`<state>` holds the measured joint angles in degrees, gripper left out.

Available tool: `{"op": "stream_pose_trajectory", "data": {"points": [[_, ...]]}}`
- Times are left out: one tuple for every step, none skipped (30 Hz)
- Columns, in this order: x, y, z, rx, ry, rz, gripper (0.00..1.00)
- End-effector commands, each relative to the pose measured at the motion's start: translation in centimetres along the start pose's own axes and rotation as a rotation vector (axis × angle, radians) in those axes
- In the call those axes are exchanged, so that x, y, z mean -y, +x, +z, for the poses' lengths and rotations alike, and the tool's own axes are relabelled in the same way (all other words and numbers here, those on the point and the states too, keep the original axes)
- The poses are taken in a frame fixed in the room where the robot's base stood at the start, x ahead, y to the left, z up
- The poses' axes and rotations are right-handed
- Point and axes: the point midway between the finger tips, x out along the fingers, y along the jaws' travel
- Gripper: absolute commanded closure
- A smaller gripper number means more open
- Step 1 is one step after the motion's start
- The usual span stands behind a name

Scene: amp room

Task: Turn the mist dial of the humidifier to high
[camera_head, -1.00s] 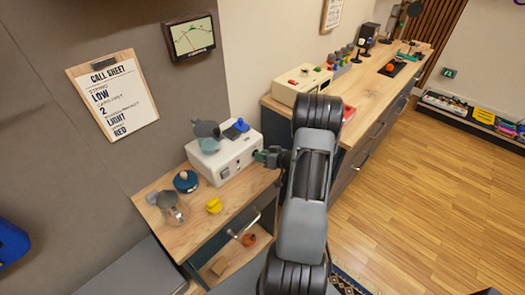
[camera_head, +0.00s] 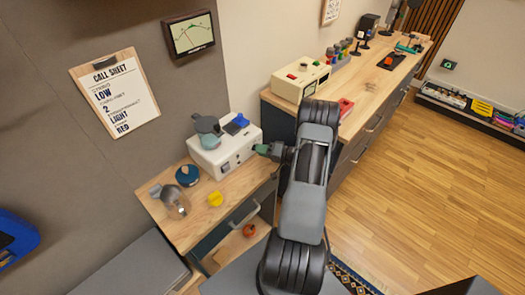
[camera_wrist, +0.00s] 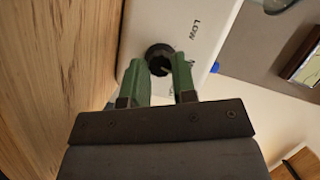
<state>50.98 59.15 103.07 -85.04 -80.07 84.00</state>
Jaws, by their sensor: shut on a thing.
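The white humidifier box (camera_head: 232,158) stands on the small wooden counter, with a teal-grey piece and a blue piece on its top. In the wrist view its white face (camera_wrist: 202,17) carries a round black dial (camera_wrist: 159,52) and the printed word LOW beside it; other lettering is partly hidden by a finger. My gripper (camera_wrist: 160,66) has its green fingers on either side of the dial and is shut on it. In the head view my gripper (camera_head: 264,149) is at the right end of the box, and the dial is hidden there.
A dark blue round object (camera_head: 187,175), a yellow object (camera_head: 215,199) and a glass jug (camera_head: 175,203) stand on the counter left of my arm. A drawer handle (camera_head: 245,214) juts out below. A cream device (camera_head: 300,79) stands on the long counter behind.

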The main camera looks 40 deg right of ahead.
Motion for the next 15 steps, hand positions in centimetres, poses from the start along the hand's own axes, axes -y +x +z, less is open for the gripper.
{"op": "stream_pose_trajectory", "data": {"points": [[-0.07, -0.01, -0.05, -0.002, 0.015, -0.006, 0.98], [-0.07, -0.01, -0.05, -0.003, 0.025, -0.01, 0.98], [-0.06, -0.01, -0.05, -0.003, 0.034, -0.015, 0.98], [-0.06, -0.01, -0.05, -0.003, 0.042, -0.018, 0.98], [-0.05, -0.01, -0.06, -0.004, 0.048, -0.02, 0.98], [-0.05, -0.01, -0.06, -0.004, 0.055, -0.023, 0.98], [-0.05, -0.01, -0.07, -0.004, 0.059, -0.025, 0.98], [-0.05, -0.01, -0.07, -0.004, 0.063, -0.026, 0.98], [-0.05, -0.01, -0.07, -0.004, 0.066, -0.028, 0.98], [-0.05, -0.01, -0.07, -0.004, 0.069, -0.029, 0.98], [-0.05, -0.01, -0.07, -0.005, 0.071, -0.029, 0.98], [-0.05, -0.01, -0.07, -0.005, 0.073, -0.03, 0.98], [-0.05, -0.01, -0.08, -0.005, 0.074, -0.03, 0.98], [-0.04, -0.01, -0.08, -0.005, 0.074, -0.03, 0.98], [-0.04, -0.01, -0.08, -0.005, 0.074, -0.03, 0.98]]}}
